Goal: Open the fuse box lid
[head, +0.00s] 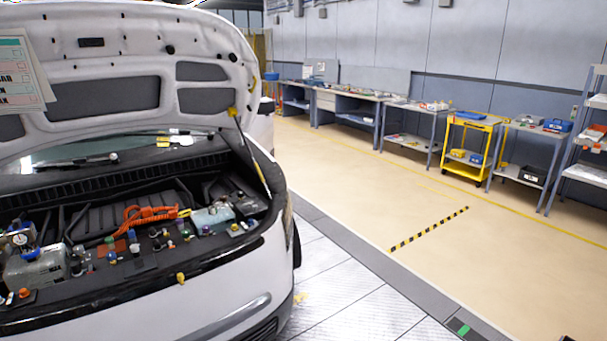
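The white car (262,215) stands at the left with its hood (130,60) raised. Its open engine bay (95,205) is crowded with small parts. I cannot single out the fuse box or its lid among them at this size. A grey, box-like part (38,272) sits at the left of the bay. A pale translucent container (212,216) sits at its right, beside an orange cable or handle (150,215). Neither of my grippers is in view.
A yellow cart (466,148), grey workbenches (352,95) and shelves (588,150) line the far wall. The beige floor (400,195) between them and the car is clear. A yellow-tipped hood prop (247,145) stands at the bay's right side.

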